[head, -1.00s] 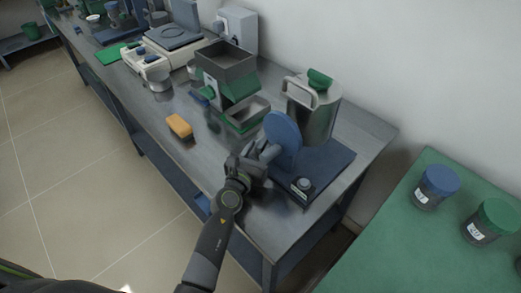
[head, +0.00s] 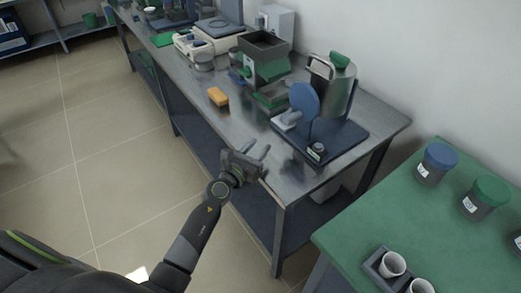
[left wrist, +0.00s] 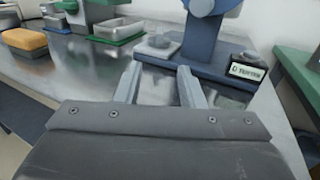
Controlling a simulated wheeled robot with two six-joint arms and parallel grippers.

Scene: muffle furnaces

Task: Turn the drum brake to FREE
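The drum unit stands at the near right end of the steel bench on a dark blue base (head: 340,143). It has a steel drum (head: 335,88) with a green cap and a round blue disc (head: 304,100) in front, with a grey handle (head: 287,120). A small dark knob (head: 317,148) sits at the base's front corner. In the left wrist view the knob (left wrist: 251,58) stands above a white label (left wrist: 246,72), too small to read. My left gripper (head: 261,158) is open and empty at the bench's front edge, left of the base and apart from it. My right gripper is not in view.
An orange sponge (head: 218,96), a green-based device with a grey hopper (head: 264,50) and a balance (head: 210,38) stand farther along the bench. A green table (head: 410,215) with jars (head: 437,163) is at the right. The bench front is clear.

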